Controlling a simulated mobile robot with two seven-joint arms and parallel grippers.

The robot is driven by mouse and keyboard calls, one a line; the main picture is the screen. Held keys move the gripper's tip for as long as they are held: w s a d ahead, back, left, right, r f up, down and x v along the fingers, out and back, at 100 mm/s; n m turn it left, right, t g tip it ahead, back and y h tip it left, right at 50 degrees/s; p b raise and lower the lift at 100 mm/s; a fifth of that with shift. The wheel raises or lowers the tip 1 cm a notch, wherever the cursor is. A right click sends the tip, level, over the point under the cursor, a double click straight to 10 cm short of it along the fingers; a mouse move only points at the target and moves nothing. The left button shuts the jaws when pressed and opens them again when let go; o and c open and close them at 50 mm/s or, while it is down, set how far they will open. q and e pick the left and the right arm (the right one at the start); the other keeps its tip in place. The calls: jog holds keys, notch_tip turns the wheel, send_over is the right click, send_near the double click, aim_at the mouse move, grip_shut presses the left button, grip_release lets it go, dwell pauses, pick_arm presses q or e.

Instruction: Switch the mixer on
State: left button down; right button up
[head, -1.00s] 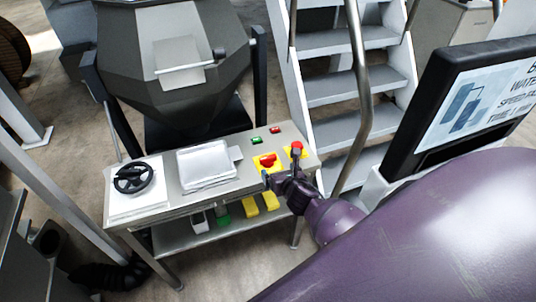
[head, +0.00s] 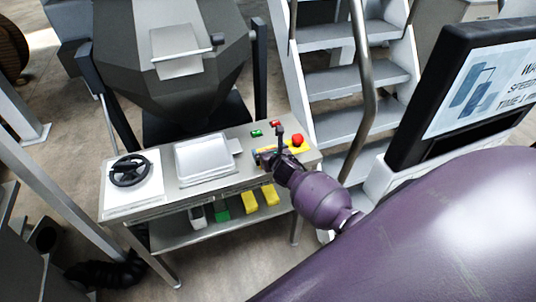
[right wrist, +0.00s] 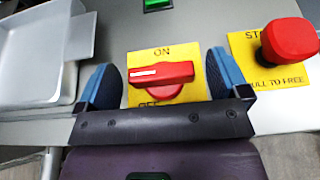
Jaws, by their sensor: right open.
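The mixer (head: 170,70) is a dark grey faceted drum behind a steel control table (head: 250,168). In the right wrist view, a red rotary switch (right wrist: 161,73) sits on a yellow plate (right wrist: 150,57) marked ON at the top; the lower word is partly hidden. Its handle lies crosswise, with a white mark at its left end. My right gripper (head: 268,156) is over this switch and hides it in the head view. In the right wrist view the gripper (right wrist: 164,85) is open, with blue-padded fingers apart on either side of the handle. My left gripper is out of view.
A red mushroom stop button (right wrist: 290,40) is close right of the right finger. A green button (head: 257,133) and a red button (head: 276,122) are behind. A metal tray (head: 203,160) and a black handwheel (head: 130,171) are left. Steps with a handrail (head: 366,100) stand right.

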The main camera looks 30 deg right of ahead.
jog(key=shift+w+d+f, duration=0.1)
jog(key=shift+w+f, duration=0.15)
jog(key=shift+w, duration=0.25)
jog(key=c, duration=0.9)
jog(key=shift+c, duration=0.2)
